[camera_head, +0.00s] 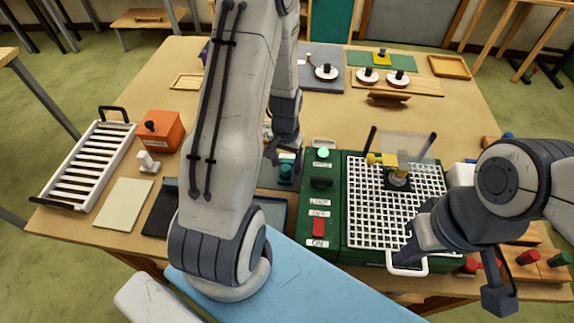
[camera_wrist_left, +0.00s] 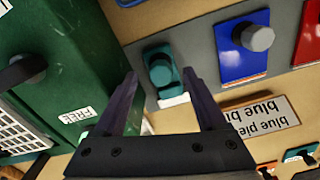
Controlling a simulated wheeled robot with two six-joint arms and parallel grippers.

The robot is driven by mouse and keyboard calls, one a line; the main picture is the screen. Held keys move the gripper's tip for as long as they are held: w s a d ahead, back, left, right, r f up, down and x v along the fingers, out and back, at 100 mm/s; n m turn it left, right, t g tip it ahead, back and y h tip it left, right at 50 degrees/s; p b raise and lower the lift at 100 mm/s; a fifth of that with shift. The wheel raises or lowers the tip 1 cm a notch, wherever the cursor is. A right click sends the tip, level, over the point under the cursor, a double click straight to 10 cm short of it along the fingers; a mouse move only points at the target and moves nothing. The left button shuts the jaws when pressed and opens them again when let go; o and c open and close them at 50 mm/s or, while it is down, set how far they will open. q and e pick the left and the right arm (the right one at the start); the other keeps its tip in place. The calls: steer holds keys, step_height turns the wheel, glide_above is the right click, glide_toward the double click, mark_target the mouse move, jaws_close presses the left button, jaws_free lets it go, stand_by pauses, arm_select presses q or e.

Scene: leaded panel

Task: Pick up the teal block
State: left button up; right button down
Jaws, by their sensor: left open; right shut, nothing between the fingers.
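The teal block (camera_wrist_left: 160,68) lies on a grey strip in the left wrist view, with a darker rounded part on top. It also shows in the head view (camera_head: 287,171), partly hidden under my left arm. My left gripper (camera_wrist_left: 160,76) is open, its two fingers pointing at the block from either side of it in the picture. In the head view my left gripper (camera_head: 284,150) is mostly hidden behind its own arm, above the block. I cannot tell whether the fingers touch it. My right gripper (camera_head: 404,252) is shut and empty near the white handle at the grid's front edge.
The green machine (camera_head: 320,198) with a white grid (camera_head: 375,215) stands right of the block. In the left wrist view a blue piece (camera_wrist_left: 238,62), a red piece (camera_wrist_left: 308,45) and a label plate (camera_wrist_left: 262,117) are near. An orange box (camera_head: 162,130) and white rack (camera_head: 92,160) stand left.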

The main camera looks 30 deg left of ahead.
arm_select(q)
steer(key=shift+f, duration=1.2)
jaws_close()
step_height(320, 180, up, 10)
steer(key=shift+r+b, duration=0.1)
steer(key=shift+b, duration=0.7)
steer(key=c, duration=0.9)
jaws_free()
steer(key=shift+c, duration=0.2)
jaws_close()
